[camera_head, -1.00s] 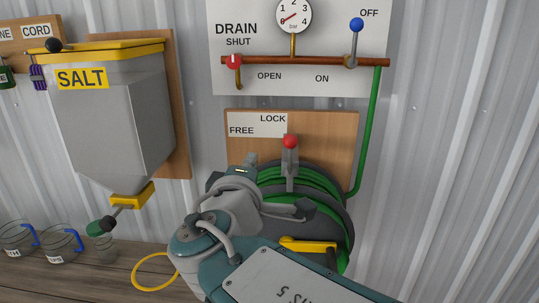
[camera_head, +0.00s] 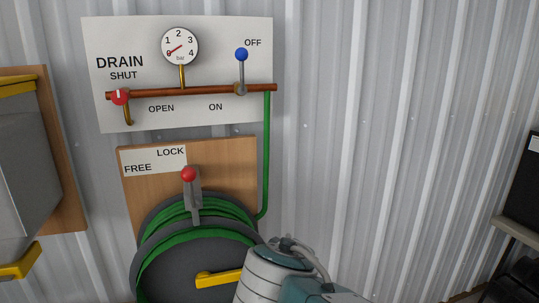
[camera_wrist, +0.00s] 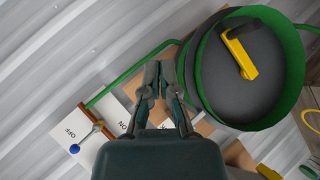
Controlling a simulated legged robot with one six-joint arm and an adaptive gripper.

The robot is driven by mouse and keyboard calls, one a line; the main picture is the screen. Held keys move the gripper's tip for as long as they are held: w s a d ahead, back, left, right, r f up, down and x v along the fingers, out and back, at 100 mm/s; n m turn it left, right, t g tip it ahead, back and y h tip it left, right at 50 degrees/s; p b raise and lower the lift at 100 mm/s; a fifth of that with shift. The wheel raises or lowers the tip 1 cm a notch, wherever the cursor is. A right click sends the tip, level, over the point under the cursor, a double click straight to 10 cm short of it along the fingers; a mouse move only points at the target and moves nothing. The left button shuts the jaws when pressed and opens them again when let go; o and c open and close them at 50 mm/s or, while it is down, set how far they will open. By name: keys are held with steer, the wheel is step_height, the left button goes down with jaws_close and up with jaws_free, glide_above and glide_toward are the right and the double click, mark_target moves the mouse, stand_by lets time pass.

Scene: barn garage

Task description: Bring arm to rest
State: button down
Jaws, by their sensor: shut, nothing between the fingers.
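My gripper (camera_wrist: 160,84) shows in the wrist view with its fingers together and nothing between them. It is in front of the wall, beside the hose reel (camera_wrist: 195,75) and the water board (camera_wrist: 112,128), with no clear contact with either. In the head view my arm is at the bottom, to the right of the hose reel (camera_head: 152,255); the gripper itself is out of that view.
The board (camera_head: 140,33) carries a gauge (camera_head: 180,46), a blue-knobbed lever (camera_head: 241,56) pointing up and a red drain knob (camera_head: 120,97). A red-knobbed lock lever (camera_head: 189,176) stands upright above the reel. A grey hopper (camera_head: 22,165) is left. The corrugated wall (camera_head: 400,130) to the right is clear.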

steer(key=s+d+f+m+g+y, duration=0.3)
steer(key=s+d+f+m+g, duration=0.2)
steer(key=s+d+f+m, duration=0.5)
steer(key=shift+s+d+f+g, duration=0.45)
steer(key=shift+s+d, duration=0.1)
steer(key=shift+s, duration=1.1)
